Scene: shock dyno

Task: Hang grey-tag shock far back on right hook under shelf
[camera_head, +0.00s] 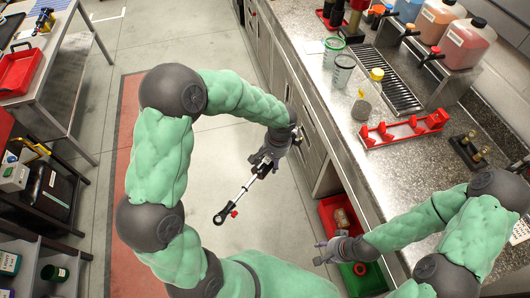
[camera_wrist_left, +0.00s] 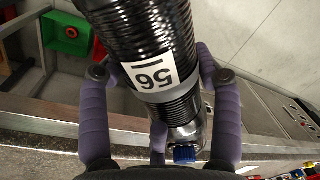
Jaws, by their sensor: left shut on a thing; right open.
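My left gripper (camera_head: 270,154) is shut on a shock (camera_head: 249,184) and holds it in the air over the floor, left of the counter. The shock is tilted, with its silver shaft and black eye end at lower left and a small red part near that eye. In the left wrist view, the purple fingers flank its black coiled body (camera_wrist_left: 150,50). My right gripper (camera_head: 337,250) is open and empty beside the counter's lower opening. I cannot make out the right hook.
The granite counter (camera_head: 370,185) carries a red rack (camera_head: 405,129), cups and coloured jugs. Red (camera_head: 340,216) and green (camera_head: 362,278) bins sit in the opening below it. A table with a red tray (camera_head: 18,72) stands at left. The floor between is clear.

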